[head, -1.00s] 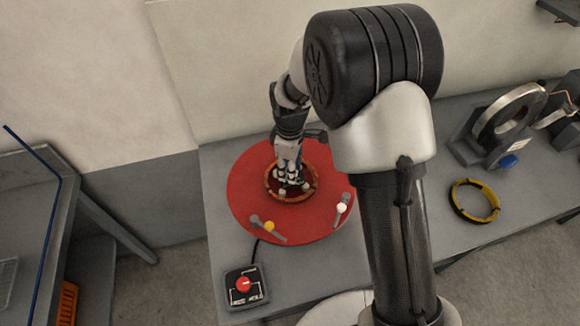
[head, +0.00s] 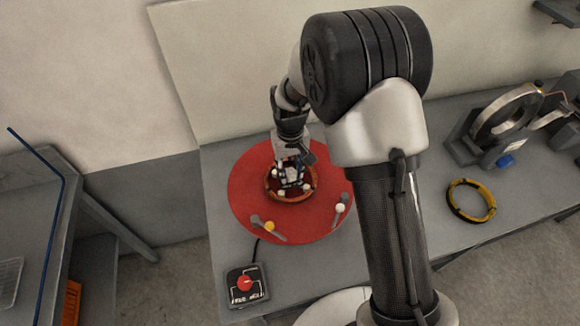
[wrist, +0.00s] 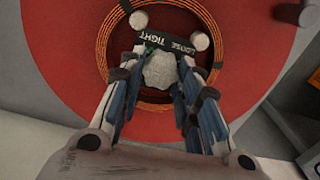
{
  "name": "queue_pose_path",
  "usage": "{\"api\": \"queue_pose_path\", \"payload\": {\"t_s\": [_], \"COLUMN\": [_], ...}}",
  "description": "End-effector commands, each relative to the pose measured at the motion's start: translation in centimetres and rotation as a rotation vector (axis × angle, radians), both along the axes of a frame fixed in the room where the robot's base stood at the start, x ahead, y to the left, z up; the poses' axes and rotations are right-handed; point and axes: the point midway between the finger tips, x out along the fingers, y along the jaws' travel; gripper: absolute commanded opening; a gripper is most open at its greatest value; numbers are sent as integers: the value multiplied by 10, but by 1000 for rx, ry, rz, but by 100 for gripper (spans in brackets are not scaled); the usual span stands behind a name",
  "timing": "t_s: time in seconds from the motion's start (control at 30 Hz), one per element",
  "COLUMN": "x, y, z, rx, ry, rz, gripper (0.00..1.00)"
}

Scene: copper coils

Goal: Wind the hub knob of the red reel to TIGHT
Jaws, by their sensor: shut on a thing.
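The red reel (head: 245,200) is a broad red disc lying on the grey bench, with a ring of copper winding (wrist: 104,62) around its hub. The pale grey hub knob (wrist: 160,71) shows in the wrist view between my fingers. A dark label (wrist: 172,44) with the words TIGHT and LOOSE sits beside the knob, and a small green mark is at the knob's edge near it. My gripper (wrist: 157,66) is shut on the knob from above; in the head view my gripper (head: 291,178) hides it. I cannot tell exactly where the knob's pointer stands.
Clamps with a yellow knob (head: 269,227) and a white knob (head: 340,208) sit on the reel's rim. A control box with a red button (head: 244,283) stands in front. A yellow coil (head: 471,200) and a metal ring fixture (head: 506,112) are to the right.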

Motion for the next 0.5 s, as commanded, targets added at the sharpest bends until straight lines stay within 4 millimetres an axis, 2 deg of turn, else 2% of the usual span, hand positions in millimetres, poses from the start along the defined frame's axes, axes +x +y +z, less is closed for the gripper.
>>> {"api": "queue_pose_path", "payload": {"t_s": [0.5], "x": [0], "y": [-1], "z": [0], "rx": [0], "ry": [-1], "rz": [-433], "gripper": [7]}}
